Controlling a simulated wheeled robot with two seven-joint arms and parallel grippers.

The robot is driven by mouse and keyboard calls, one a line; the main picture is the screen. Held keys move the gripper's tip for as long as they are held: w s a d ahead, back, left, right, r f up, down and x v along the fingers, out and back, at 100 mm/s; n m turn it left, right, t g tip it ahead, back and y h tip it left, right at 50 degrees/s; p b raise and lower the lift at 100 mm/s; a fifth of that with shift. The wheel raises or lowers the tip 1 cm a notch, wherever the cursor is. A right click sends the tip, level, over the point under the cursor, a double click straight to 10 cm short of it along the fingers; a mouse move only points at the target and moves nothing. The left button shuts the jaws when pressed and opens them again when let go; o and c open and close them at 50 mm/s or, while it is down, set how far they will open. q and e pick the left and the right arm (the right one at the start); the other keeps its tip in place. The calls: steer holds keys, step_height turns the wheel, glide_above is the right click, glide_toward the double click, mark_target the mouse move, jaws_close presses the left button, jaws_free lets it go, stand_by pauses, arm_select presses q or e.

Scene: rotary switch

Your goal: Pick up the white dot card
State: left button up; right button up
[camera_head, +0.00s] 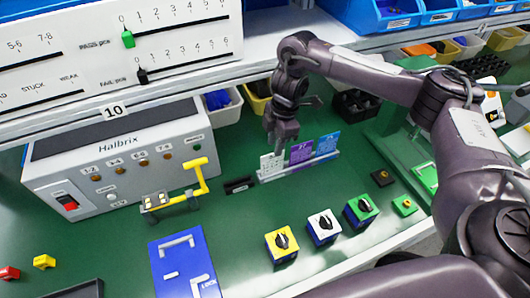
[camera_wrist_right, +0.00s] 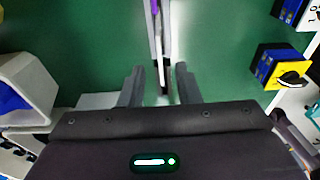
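The white dot card (camera_head: 271,163) stands upright at the left end of a grey card rack (camera_head: 300,169). A purple card (camera_head: 301,152) and a blue card (camera_head: 327,144) stand to its right in the same rack. My right gripper (camera_head: 282,140) points down just above the white card, partly overlapping its top edge. In the right wrist view the right gripper (camera_wrist_right: 160,84) is open, its fingers on either side of the rack line. The cards there are edge-on, and I cannot tell whether a finger touches the white one. My left gripper is not in view.
A grey Halbrix box (camera_head: 120,160) with a yellow lever (camera_head: 200,177) stands left of the rack. Rotary switches, yellow (camera_head: 282,244), white (camera_head: 323,226) and green (camera_head: 361,209), stand in front. Small bins and a shelf (camera_head: 190,75) lie behind.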

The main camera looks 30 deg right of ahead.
mark_target(272, 160)
steer(key=f, duration=0.5)
steer(key=a+f+b, duration=0.1)
steer(key=f, duration=0.1)
steer(key=shift+f, duration=0.3)
jaws_close()
